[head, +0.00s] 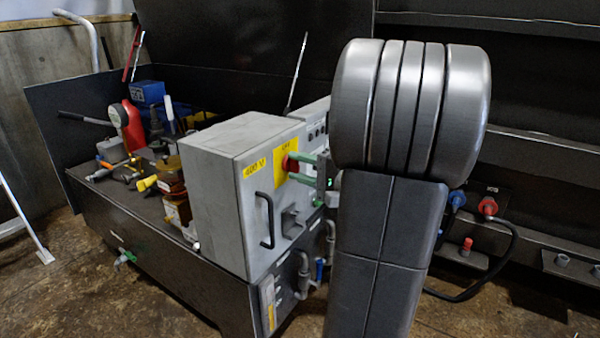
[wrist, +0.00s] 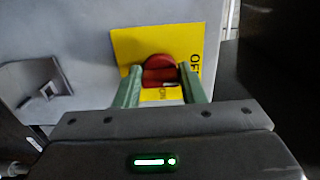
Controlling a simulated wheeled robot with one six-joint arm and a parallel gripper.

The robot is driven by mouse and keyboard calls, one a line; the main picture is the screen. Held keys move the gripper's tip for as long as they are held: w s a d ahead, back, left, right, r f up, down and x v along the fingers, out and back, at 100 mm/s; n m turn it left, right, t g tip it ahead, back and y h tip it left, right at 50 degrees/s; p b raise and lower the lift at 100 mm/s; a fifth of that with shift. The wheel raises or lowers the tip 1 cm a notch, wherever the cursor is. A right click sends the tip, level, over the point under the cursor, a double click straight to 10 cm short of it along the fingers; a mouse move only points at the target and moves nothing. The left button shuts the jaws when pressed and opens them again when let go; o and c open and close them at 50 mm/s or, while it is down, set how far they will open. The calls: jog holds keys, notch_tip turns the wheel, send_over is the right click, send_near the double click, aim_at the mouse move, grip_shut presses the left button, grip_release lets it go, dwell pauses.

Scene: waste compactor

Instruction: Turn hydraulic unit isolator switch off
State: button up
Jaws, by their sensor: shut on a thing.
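The isolator switch (wrist: 160,72) is a red rotary knob on a yellow plate (wrist: 125,48) with OFF and ON lettering. It sits on the front of a grey electrical cabinet (head: 222,190). In the head view my gripper (head: 300,164) reaches the knob from the right. My arm hides part of the cabinet's right side. The knob's exact angle is hard to tell.
A black handle (head: 265,220) and a grey bracket (head: 292,222) stick out from the cabinet front below the switch. Tools and a red device (head: 128,122) crowd the bench to the left. Hoses with blue and red connectors (head: 488,206) are at the right. Floor is open at the lower left.

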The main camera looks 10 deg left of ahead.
dwell(0.4)
jog(key=o, duration=1)
jog(key=shift+d, duration=0.1)
jog(key=p+v, duration=0.3)
jog(key=v, duration=1)
jog(key=shift+s+d+p, duration=0.15)
jog(key=shift+d+p, duration=0.15)
jog(key=shift+p, duration=0.1)
jog(key=shift+a, duration=0.15)
jog(key=b+x, duration=0.3)
jog(key=x, duration=1)
jog(key=shift+a+b, duration=0.3)
jog(key=shift+b, duration=0.1)
